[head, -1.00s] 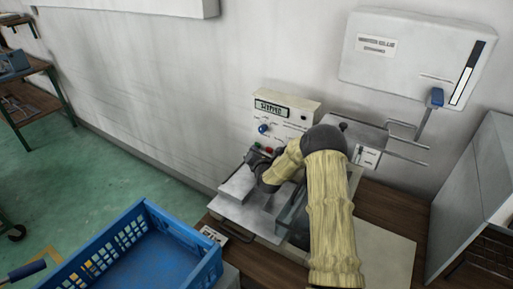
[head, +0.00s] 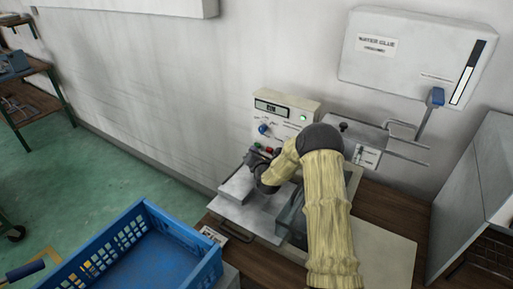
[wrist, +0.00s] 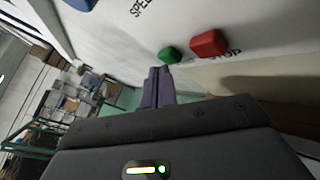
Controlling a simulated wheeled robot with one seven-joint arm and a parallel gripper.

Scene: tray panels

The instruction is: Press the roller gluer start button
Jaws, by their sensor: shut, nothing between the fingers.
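The roller gluer's control panel (head: 283,108) stands against the wall, with a small display (head: 271,107) that seems to read "RUN". A small lamp (head: 303,118) on it glows green. The green start button (wrist: 170,55) is in the wrist view, left of the red button (wrist: 208,43) marked STOP. My gripper (wrist: 158,85) is shut and empty, its fingertips just beside and below the green button. I cannot tell whether they touch it. In the head view my gripper (head: 259,157) is at the panel's lower left, under the buttons.
A blue knob (head: 263,129) sits above the buttons. A metal tray plate (head: 240,215) lies below my gripper. A blue crate (head: 140,250) stands at the front left, and a grey cabinet (head: 480,180) at the right. A white glue tank (head: 415,60) hangs on the wall.

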